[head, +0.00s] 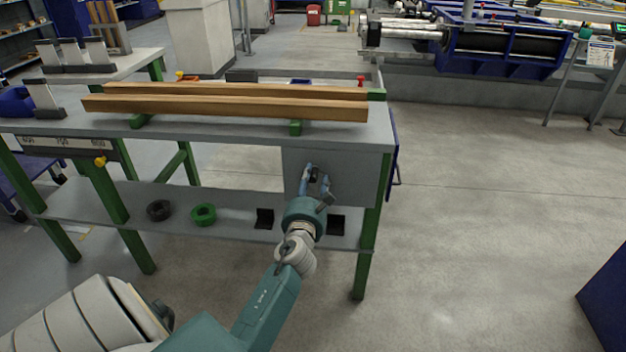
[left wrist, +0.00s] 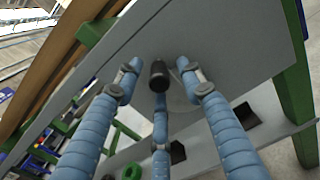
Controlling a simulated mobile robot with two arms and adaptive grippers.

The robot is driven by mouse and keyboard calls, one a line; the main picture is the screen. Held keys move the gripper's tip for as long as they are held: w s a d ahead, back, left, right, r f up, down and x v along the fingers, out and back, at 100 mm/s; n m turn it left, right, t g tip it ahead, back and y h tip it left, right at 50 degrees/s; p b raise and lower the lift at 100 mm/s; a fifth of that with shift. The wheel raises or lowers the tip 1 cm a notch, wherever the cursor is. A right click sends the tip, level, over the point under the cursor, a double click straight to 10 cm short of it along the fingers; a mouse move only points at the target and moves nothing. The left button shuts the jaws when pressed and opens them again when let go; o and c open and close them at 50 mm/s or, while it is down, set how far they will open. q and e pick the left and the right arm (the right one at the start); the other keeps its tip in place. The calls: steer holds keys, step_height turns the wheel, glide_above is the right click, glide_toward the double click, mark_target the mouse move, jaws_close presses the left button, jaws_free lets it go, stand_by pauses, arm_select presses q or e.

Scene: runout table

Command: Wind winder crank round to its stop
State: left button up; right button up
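The winder crank shows in the left wrist view as a short black knob (left wrist: 158,76) standing out from the grey panel (left wrist: 235,60) under the table; a pale curved plate shows faintly behind it. My left gripper (left wrist: 160,84) has its blue fingers spread, with the knob between the fingertips and gaps to the two side fingers. The lower finger lies just below the knob; whether it touches I cannot tell. In the head view the left gripper (head: 316,180) is in front of the grey panel (head: 358,180) and hides most of the crank. My right gripper is not in view.
Two long wooden boards (head: 235,106) lie on the runout table (head: 240,128). The lower shelf (head: 120,198) holds a green ring (head: 203,214), a dark ring (head: 159,210) and black brackets (head: 265,218). A green leg (head: 367,240) stands right of the panel. The floor to the right is open.

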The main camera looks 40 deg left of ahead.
arm_select(q)
steer(key=shift+w+a, duration=0.2)
steer(key=shift+w, duration=0.1)
steer(key=c, duration=1)
steer(key=shift+w, duration=0.1)
